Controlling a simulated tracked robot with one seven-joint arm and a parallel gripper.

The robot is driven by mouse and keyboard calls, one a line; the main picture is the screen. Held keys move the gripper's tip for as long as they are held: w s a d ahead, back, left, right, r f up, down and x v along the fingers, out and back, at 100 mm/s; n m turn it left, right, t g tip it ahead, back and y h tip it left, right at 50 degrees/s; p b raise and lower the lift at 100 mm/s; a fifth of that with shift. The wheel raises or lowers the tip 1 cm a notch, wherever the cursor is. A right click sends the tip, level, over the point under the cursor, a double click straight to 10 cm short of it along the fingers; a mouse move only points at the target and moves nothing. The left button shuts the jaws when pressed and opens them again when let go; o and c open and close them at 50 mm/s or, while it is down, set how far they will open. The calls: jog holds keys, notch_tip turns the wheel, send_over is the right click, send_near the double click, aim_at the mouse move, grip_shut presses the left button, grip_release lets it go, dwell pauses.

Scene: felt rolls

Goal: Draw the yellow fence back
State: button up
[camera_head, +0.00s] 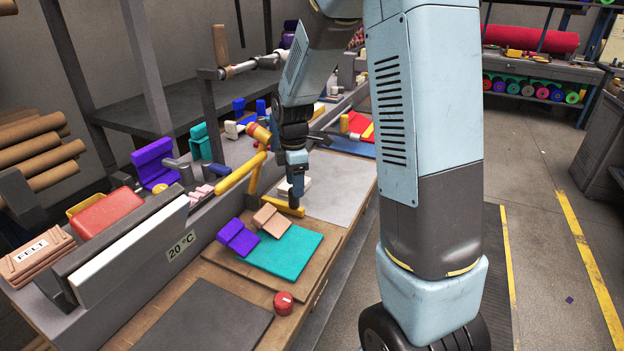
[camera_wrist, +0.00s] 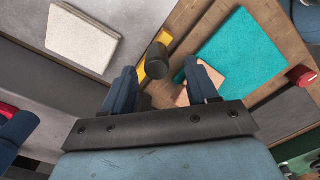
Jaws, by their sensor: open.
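The yellow fence (camera_head: 283,207) is a low bar on the bench, at the near edge of the pale grey plate. In the wrist view a piece of yellow (camera_wrist: 151,66) shows beside a dark round knob (camera_wrist: 158,55), beyond and between my fingertips. My gripper (camera_head: 296,199) points down at the fence, and it also shows in the wrist view (camera_wrist: 163,76) with its blue fingers apart and nothing held. My gripper hides part of the fence in the head view. I cannot tell whether a finger touches it.
A teal felt sheet (camera_head: 287,251) lies just in front, with purple (camera_head: 238,238) and tan (camera_head: 271,220) felt pieces at its left. A red knob (camera_head: 283,303) is on the bench front. A yellow lever (camera_head: 240,174) slants up at the left. A white block (camera_wrist: 82,38) lies on the plate.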

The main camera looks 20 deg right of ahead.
jog(key=s+r, duration=0.9)
jog(key=s, duration=0.4)
jog(key=shift+s+d+r, duration=0.15)
jog(key=shift+s+d, duration=0.05)
jog(key=shift+d, duration=0.2)
jog(key=s+d+r+m+t, duration=0.3)
jog(key=s+r+m+t, duration=0.2)
jog(key=s+r+m, duration=0.6)
jog(key=shift+s+m+t, duration=0.3)
jog(key=shift+s+m, duration=0.1)
jog(key=shift+m, duration=3.1)
jog(key=shift+d+r, duration=0.1)
